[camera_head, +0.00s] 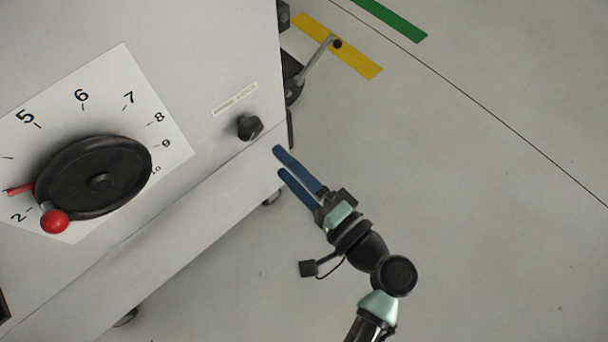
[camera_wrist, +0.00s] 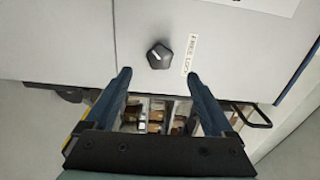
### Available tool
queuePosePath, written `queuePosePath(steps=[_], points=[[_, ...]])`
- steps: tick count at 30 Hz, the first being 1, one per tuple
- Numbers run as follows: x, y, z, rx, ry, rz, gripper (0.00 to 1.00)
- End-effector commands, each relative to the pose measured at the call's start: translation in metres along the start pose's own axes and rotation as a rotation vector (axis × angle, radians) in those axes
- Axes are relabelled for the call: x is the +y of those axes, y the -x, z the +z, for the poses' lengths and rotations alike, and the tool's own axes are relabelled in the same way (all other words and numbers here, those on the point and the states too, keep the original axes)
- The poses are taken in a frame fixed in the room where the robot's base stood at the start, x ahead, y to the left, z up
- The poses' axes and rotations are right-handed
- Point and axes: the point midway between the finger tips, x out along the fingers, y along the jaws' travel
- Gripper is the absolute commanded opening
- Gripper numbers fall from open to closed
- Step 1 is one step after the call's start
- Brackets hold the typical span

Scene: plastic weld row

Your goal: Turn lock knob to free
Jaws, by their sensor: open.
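The lock knob (camera_head: 249,127) is a small black lobed knob on the pale grey machine panel, below a small printed label (camera_head: 235,100). In the wrist view the knob (camera_wrist: 159,56) sits beyond the fingertips, roughly centred between them, with the label (camera_wrist: 191,54) to its right. My gripper (camera_head: 279,160) has blue fingers and is open and empty. It is to the lower right of the knob in the head view, apart from it. Which way the knob is turned cannot be told.
A large black handwheel (camera_head: 95,177) with a red ball grip (camera_head: 54,221) sits on a numbered dial plate (camera_head: 165,125) to the left. A crank lever (camera_head: 316,66) sticks out at the machine's side. The floor on the right is clear.

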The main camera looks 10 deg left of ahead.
Motion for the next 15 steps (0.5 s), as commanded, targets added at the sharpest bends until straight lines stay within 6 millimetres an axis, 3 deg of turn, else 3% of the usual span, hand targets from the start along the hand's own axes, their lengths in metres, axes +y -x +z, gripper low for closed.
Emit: queuePosePath(steps=[6, 15], points=[[-0.001, 0.033, 0.0, 0.001, -0.001, 0.001, 0.88], [0.001, 0.042, 0.0, -0.001, 0.0, -0.001, 0.88]])
